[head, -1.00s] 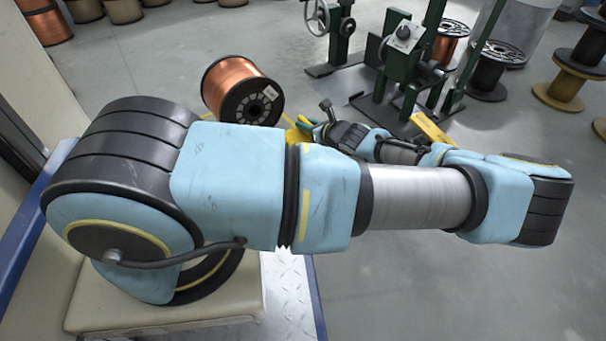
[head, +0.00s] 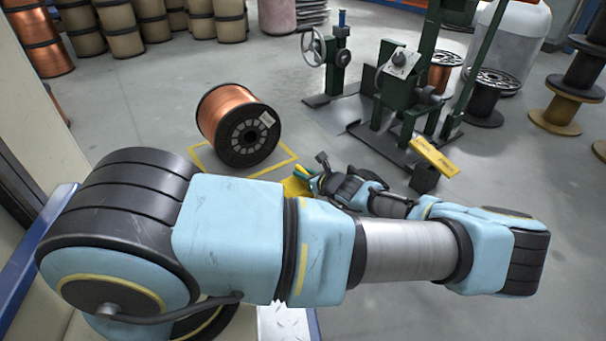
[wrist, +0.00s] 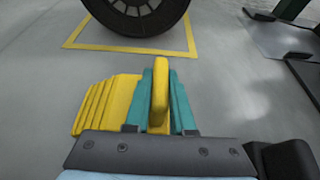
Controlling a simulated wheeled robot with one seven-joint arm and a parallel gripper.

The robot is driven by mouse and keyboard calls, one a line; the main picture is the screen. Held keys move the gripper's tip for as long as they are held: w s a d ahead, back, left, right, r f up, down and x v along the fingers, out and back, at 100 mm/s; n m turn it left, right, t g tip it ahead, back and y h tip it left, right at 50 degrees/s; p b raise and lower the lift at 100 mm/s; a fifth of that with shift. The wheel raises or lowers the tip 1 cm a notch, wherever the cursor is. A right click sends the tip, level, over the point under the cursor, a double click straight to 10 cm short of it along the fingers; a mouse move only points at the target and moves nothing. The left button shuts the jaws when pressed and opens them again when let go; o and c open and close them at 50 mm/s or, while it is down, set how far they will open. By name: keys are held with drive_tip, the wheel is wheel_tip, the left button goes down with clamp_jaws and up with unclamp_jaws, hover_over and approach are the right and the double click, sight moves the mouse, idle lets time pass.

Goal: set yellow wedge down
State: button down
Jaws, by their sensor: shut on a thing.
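The yellow wedge (wrist: 104,104) has a stepped, ridged side and an upright yellow grip. My gripper (wrist: 161,98) has its teal fingers shut on that grip, with the ridged body to the left. In the head view the wedge (head: 296,187) shows in part beside my gripper (head: 306,173), close to the near right of the copper spool (head: 226,112). The spool lies on its side, and its black flange (wrist: 138,12) shows beyond the wedge in the wrist view. I cannot tell whether the wedge touches the floor.
A yellow square outline (head: 271,171) on the grey floor surrounds the spool. A green machine (head: 408,85) with a yellow bar (head: 434,157) stands to the right. Brown spools (head: 120,30) line the back left. The floor at lower right is clear.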

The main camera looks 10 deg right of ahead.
drive_tip(key=c, duration=0.8)
unclamp_jaws()
drive_tip(key=shift+o, duration=0.2)
drive_tip(key=shift+s+d+r, duration=0.1)
drive_tip(key=shift+s+r, duration=0.05)
drive_tip(key=shift+r, duration=0.1)
drive_tip(key=p+v, duration=0.7)
drive_tip(key=v, duration=0.3)
drive_tip(key=s+a+r+n+g+y, duration=0.1)
drive_tip(key=s+a+r+n+g, duration=0.15)
drive_tip(key=a+n+g, duration=0.35)
drive_tip(key=s+a+r+n+g, duration=0.2)
drive_tip(key=a+r+n+g, duration=0.25)
drive_tip(key=n, duration=0.35)
drive_tip(key=s+a+r+n+h, duration=0.1)
drive_tip(key=a+r+n+h, duration=0.1)
drive_tip(key=a+r+n, duration=0.2)
drive_tip(key=s+a+r+n+h, duration=0.1)
drive_tip(key=a+r+n, duration=0.3)
drive_tip(key=r, duration=0.7)
drive_tip(key=s+a+r+n+h, duration=0.2)
drive_tip(key=a+r+n+h, duration=0.1)
drive_tip(key=r+n, duration=0.4)
drive_tip(key=shift+a+r+n+h, duration=0.25)
drive_tip(key=shift+a+n+h, duration=0.15)
drive_tip(key=shift+a, duration=0.05)
